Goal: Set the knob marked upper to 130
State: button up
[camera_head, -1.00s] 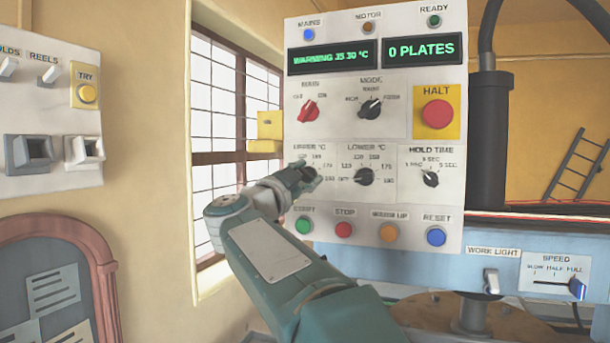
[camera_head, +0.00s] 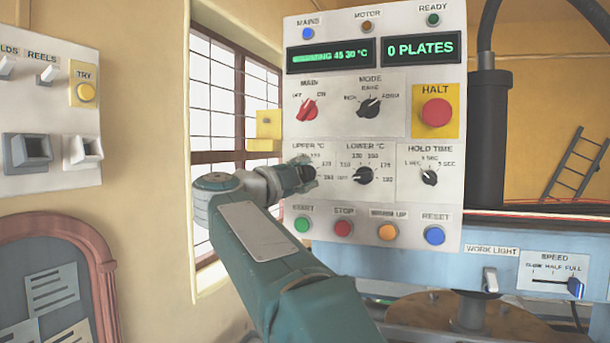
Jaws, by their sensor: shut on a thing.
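The knob marked upper (camera_head: 312,172) is a dark dial on the white control panel (camera_head: 390,88), under the label "UPPER °C" and left of the lower knob (camera_head: 363,175). My gripper (camera_head: 308,176) is at the upper knob and shut on it. The gripper and wrist cover most of the knob and the left part of its scale, so its pointer cannot be read. The green display (camera_head: 330,55) shows text that seems to end in "45 30 °C".
Close around the gripper are the green start button (camera_head: 302,224), the red stop button (camera_head: 343,228) and the red main knob (camera_head: 307,110). The red halt button (camera_head: 436,112) is farther right. A barred window (camera_head: 215,100) lies left of the panel.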

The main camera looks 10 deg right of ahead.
jog(key=shift+w+a+f, duration=0.1)
jog(key=shift+w+f, duration=0.05)
jog(key=shift+f, duration=0.05)
jog(key=o, duration=1.1)
jog(key=shift+w, duration=0.15)
jog(key=shift+o, duration=0.2)
jog(key=shift+r, duration=0.1)
jog(key=shift+s+a, duration=0.25)
jog(key=shift+s, duration=0.1)
jog(key=v, duration=1.1)
jog(key=shift+a, duration=0.25)
